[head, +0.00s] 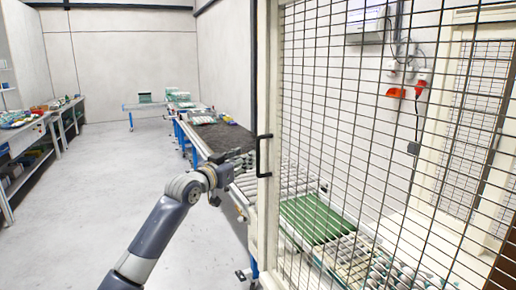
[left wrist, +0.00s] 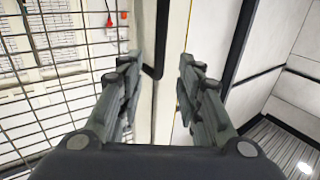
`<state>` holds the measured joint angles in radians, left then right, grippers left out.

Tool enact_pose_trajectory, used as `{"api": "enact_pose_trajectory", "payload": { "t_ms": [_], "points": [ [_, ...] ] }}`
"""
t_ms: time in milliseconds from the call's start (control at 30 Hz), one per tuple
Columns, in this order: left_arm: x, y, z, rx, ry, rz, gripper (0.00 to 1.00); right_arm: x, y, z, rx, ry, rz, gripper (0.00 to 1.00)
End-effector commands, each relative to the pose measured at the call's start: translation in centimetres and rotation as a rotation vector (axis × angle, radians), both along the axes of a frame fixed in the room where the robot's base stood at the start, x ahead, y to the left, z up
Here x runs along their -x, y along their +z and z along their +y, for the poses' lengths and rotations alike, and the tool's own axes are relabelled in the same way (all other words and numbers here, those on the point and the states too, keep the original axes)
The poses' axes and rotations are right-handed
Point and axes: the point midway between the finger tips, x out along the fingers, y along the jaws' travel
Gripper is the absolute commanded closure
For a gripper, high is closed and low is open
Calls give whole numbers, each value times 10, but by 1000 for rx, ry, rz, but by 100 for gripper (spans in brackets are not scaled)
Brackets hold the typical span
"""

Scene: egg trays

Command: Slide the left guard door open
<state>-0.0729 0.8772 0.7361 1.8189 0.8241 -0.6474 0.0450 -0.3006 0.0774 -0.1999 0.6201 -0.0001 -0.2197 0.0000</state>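The guard door is a black wire mesh panel with a cream upright frame (head: 264,225), filling the right half of the head view. A black bar handle (head: 259,156) stands on the frame; it also shows in the left wrist view (left wrist: 161,40). My left gripper (head: 240,163) is just left of the handle in the head view. In the left wrist view the left gripper (left wrist: 158,75) has its fingers apart, with the lower end of the handle between them in the picture. Contact with the handle cannot be seen. My right gripper is not in view.
Behind the mesh are a roller conveyor and a green surface (head: 311,219). A dark mat (head: 222,138) lies on the line beyond my gripper. Workbenches (head: 35,133) stand along the left wall. The grey floor (head: 105,180) between is clear.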

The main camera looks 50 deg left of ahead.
Motion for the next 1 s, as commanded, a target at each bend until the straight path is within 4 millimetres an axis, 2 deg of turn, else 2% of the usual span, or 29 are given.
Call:
{"api": "enact_pose_trajectory", "payload": {
  "t_ms": [300, 500, 700, 1000],
  "points": [
    [-53, 5, 19, 1, 2, 0, 67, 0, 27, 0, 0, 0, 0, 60],
    [-78, 2, 27, 1, 2, 1, 67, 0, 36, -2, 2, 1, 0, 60],
    [-89, 0, 31, -1, 2, 1, 67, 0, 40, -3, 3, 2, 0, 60],
    [-91, -1, 31, -3, 1, 2, 67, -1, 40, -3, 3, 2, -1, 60]
  ]
}}
